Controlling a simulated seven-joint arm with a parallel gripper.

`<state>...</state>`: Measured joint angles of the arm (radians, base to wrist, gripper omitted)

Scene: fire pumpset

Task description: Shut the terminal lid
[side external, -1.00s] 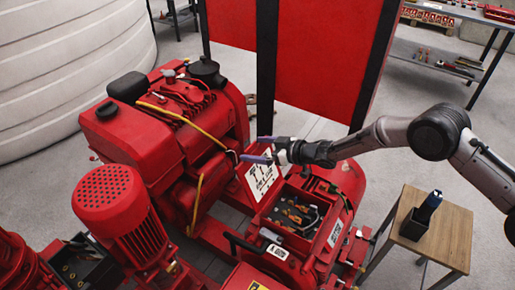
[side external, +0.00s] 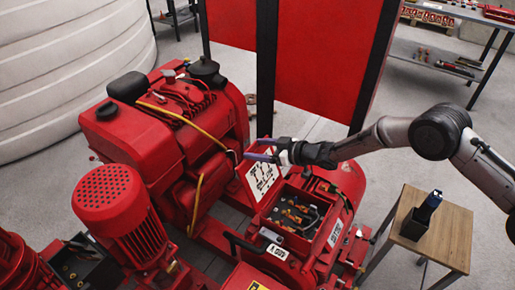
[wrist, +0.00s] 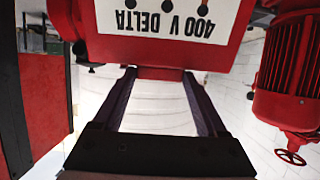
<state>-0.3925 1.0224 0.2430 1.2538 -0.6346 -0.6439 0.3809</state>
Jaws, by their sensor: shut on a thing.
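The terminal lid (side external: 264,180) stands raised at the far left side of the open terminal box (side external: 335,232) on the red motor. Its white label faces the box in the side view; in the wrist view the lid (wrist: 168,50) fills the top, reading "400 V DELTA" upside down. My gripper (side external: 250,157) is at the lid's upper edge. In the wrist view my gripper's two fingers (wrist: 160,75) stand apart, with a red edge part of the lid between their tips. Wires and terminals show inside the box.
A red engine (side external: 185,130) with a yellow hose stands left of the lid. A red finned motor (side external: 110,200) is at the lower left. A small wooden table (side external: 450,235) with a black holder stands at the right. Red panels (side external: 325,50) rise behind.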

